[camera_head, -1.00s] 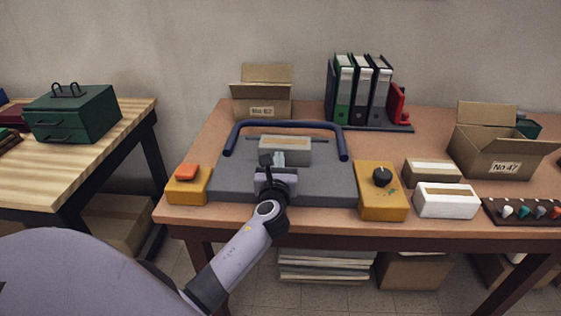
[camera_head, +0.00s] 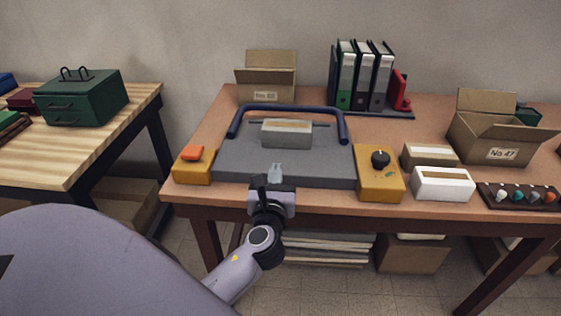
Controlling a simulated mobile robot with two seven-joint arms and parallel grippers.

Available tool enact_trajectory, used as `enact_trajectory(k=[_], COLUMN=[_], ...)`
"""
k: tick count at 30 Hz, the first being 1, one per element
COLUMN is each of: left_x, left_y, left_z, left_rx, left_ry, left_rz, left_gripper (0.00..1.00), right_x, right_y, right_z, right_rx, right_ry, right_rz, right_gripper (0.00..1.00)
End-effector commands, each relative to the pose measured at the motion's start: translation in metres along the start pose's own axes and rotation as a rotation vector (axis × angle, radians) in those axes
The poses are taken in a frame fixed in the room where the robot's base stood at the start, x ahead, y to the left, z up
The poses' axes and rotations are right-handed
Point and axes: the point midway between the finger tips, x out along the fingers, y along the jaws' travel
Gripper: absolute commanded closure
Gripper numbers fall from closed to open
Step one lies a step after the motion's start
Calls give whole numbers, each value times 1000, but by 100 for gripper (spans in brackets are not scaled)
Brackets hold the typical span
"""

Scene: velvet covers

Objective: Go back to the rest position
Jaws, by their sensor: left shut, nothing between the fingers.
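My left gripper (camera_head: 275,172) is shut and empty. Its fingers point away from me over the front part of a grey press-like board (camera_head: 320,170). A dark blue bar handle (camera_head: 290,108) arches over the back of this board. A grey box with a tan top (camera_head: 286,134) sits on the board, beyond my fingertips and apart from them. My right gripper is not in view.
A yellow block with an orange button (camera_head: 193,170) stands left of the board, and a yellow box with a black knob (camera_head: 379,185) right of it. A green chest (camera_head: 82,98) is on the left table.

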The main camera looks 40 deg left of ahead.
Motion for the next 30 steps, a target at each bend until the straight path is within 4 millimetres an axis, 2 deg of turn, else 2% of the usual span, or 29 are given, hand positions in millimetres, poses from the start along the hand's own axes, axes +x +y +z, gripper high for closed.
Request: enact_trajectory(k=[9, 11, 14, 23, 30], left_x=[-5, -8, -17, -79, -147], left_y=[0, -1, -3, -12, -16], left_z=[-2, -8, -27, -107, -153], left_rx=[-14, -56, -204, -988, -1695], left_ry=[8, 27, 97, 474, 788], left_rz=[-4, -14, -43, -38, 194], left_gripper=[100, 100, 100, 100, 100], right_x=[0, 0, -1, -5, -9], right_y=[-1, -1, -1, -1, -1], right_z=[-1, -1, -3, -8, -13], right_rx=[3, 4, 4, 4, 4], right_ry=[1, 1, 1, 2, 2], right_rz=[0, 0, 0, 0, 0], right_gripper=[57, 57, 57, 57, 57])
